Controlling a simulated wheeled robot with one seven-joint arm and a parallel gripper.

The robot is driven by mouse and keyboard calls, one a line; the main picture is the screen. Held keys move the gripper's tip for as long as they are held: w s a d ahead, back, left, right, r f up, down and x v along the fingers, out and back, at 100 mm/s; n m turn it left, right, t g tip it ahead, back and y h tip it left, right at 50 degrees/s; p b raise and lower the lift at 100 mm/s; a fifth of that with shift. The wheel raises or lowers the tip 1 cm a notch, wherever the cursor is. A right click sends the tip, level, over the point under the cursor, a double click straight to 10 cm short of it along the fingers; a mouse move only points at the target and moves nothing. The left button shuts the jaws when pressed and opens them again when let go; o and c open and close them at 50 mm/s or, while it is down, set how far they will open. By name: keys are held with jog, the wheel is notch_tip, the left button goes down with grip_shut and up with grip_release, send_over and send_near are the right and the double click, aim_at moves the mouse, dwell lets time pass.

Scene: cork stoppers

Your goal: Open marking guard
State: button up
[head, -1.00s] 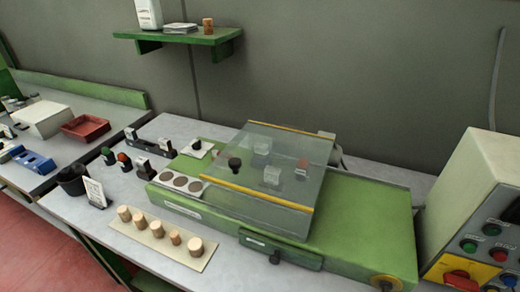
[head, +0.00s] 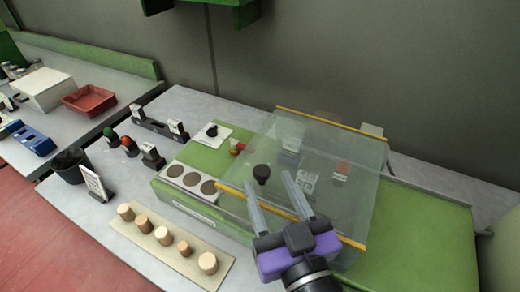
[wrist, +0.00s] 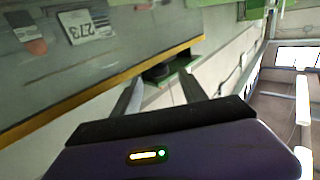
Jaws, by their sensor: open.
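The marking guard (head: 325,150) is a clear sheet with yellow strips along its edges, lying tilted over the green machine (head: 430,210). A black knob (head: 262,174) shows at its left part. My gripper (head: 292,176) is open and empty, in front of the guard's near yellow edge in the head view. I cannot tell whether the fingers touch the guard. In the wrist view the guard's yellow edge (wrist: 110,90) runs just beyond the fingers (wrist: 158,92), and marked pieces show through the sheet.
Several corks (head: 163,236) stand on a beige strip at the front left. A plate with round dark recesses (head: 189,180) lies left of the guard. Stamps (head: 152,155), a black cup (head: 70,166) and a card (head: 95,183) stand further left. A green shelf (head: 205,8) hangs above.

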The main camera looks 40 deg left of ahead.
aim_at(257, 159)
jog(key=shift+p+x, duration=0.8)
jog(key=shift+x, duration=3.05)
jog(key=shift+f, duration=0.1)
jog(key=shift+c, duration=0.2)
grip_shut()
